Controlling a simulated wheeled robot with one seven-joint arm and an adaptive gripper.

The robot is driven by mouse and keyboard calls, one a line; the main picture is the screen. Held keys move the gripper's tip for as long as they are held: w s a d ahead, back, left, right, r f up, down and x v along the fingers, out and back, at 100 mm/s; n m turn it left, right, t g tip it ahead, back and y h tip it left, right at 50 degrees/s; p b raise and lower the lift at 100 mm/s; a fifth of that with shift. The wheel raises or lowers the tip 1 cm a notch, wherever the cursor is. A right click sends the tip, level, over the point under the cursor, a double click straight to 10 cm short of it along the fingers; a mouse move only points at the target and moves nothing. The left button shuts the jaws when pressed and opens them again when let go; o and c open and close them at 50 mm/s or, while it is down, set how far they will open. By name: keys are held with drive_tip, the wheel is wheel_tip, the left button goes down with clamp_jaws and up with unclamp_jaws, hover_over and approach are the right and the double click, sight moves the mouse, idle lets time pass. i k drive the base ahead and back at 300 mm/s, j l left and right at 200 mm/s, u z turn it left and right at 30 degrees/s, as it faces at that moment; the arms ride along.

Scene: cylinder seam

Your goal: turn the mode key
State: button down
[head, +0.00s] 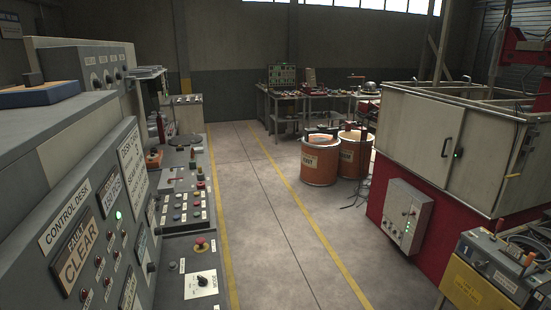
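The mode key (203,281) shows in the head view near the bottom, at the front end of the control desk (178,245). It looks like a small black knob on a white dial plate, with lettering beside it that seems to read MODE. The way it points is too small to tell surely. Just beyond it is a red mushroom button (200,241) on a yellow base. My gripper is not in view, and nothing is touching the key.
Upright panels with signs and lamps, one green (118,215), rise left of the desk. A clear grey floor aisle (262,230) with yellow lines runs to the right. Orange drums (320,162) and a white-and-red machine enclosure (415,130) stand beyond it. A workbench (300,97) is at the back.

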sight(202, 281)
drive_tip(key=u, duration=1.45)
